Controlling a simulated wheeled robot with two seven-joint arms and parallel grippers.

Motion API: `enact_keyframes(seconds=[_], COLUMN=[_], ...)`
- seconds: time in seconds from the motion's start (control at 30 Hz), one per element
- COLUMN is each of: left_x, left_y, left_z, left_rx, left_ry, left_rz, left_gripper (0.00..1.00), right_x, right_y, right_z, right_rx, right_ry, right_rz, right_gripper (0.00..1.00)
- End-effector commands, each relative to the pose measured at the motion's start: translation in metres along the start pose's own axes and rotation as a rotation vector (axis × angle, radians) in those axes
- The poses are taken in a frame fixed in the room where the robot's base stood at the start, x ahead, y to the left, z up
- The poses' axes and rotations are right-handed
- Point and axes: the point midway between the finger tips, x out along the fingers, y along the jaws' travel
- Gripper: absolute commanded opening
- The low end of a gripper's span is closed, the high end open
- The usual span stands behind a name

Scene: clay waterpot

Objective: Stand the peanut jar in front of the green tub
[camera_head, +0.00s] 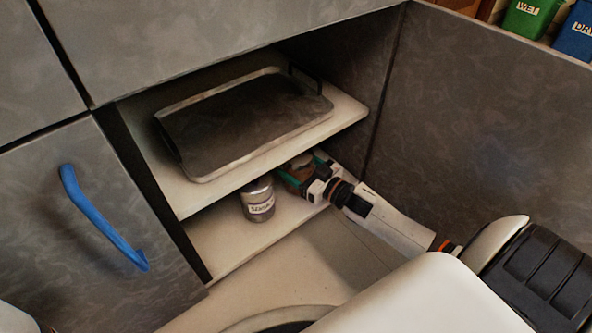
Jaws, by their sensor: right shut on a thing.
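My right gripper (304,175) reaches into the lower level of the open cupboard, below the upper shelf. It is shut on a brownish thing (300,168), which looks like the peanut jar. The gripper and the shelf edge partly hide it, and no label on it can be read. The green tub (528,15), marked WET, stands on the surface at the top right, cut off by the picture's edge. My left gripper is not in view.
A labelled grey jar (260,204) stands on the lower shelf (225,240), just left of my right gripper. A dark tray (240,130) lies on the upper shelf (345,118). A blue tub (577,35) stands right of the green tub. A blue door handle (100,220) sticks out at left.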

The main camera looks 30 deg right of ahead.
Motion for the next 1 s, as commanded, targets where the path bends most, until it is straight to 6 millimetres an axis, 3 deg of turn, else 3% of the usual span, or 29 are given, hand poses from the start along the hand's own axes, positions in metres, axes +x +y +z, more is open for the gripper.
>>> enact_keyframes(seconds=[0.27,0.3,0.4,0.73,0.87,1.0], left_x=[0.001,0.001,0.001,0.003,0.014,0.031], left_y=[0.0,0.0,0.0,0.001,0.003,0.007], left_z=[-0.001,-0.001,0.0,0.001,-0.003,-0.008], left_rx=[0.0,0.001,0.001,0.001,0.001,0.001], left_ry=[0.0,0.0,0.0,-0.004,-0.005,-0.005], left_rz=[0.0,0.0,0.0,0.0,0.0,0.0], left_gripper=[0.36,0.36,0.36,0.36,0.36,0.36], right_x=[0.001,0.0,0.0,0.0,-0.016,-0.046], right_y=[0.0,0.0,0.0,0.0,0.001,0.001], right_z=[-0.001,-0.001,-0.001,0.002,0.004,0.005], right_rx=[0.0,0.0,0.0,-0.001,0.002,0.002], right_ry=[-0.003,0.0,0.0,0.0,0.005,0.007], right_rz=[0.001,0.0,0.0,0.001,0.0,-0.001], right_gripper=[0.31,0.79,0.95,0.95,0.95,0.95])
